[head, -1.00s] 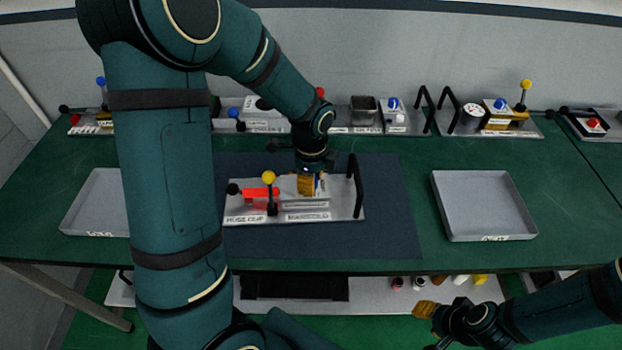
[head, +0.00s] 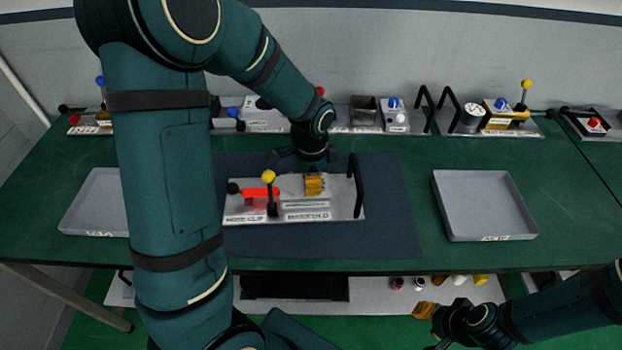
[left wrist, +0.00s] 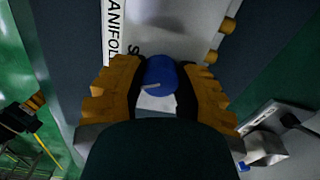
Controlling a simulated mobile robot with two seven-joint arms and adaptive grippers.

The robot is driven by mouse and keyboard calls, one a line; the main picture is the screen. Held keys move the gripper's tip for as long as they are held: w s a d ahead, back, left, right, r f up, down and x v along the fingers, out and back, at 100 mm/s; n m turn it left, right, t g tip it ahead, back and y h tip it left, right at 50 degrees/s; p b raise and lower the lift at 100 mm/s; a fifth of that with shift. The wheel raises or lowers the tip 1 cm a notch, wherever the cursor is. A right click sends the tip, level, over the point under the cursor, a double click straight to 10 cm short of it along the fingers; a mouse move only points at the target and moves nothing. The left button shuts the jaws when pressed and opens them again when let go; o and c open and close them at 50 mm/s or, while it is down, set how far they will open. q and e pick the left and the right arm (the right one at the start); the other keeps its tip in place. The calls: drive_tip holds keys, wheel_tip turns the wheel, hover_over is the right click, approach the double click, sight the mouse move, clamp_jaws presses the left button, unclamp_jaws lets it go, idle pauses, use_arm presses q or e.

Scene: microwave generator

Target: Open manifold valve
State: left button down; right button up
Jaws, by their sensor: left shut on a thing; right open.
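The manifold panel (head: 240,215), a grey plate labelled MANIFOLD, lies on the dark mat in mid-table. My left gripper (head: 314,186) is over its right half, with yellow-orange fingers pointing down. In the left wrist view a round blue valve knob (left wrist: 161,74) sits between my left fingers (left wrist: 160,90), which are shut on it. A pale pointer line on the knob points toward the left finger in that view. The fingers hide the knob in the head view. My right gripper (head: 430,311) is open and empty at the lower right, in front of the table.
On the panel, a yellow-ball lever (head: 269,177) and a red part (head: 256,193) stand left of my gripper, and a black handle (head: 357,187) stands close on its right. Empty grey trays lie left (head: 97,176) and right (head: 482,234). Other panels line the back.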

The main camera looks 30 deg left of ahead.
use_arm(q)
drive_tip(key=n, duration=0.6)
drive_tip(key=shift+n, duration=0.3)
drive_tip(key=n, duration=0.6)
idle(0.4)
drive_tip(key=c, duration=0.6)
unclamp_jaws()
drive_tip(key=shift+r, duration=0.1)
wheel_tip(320, 180, up, 12)
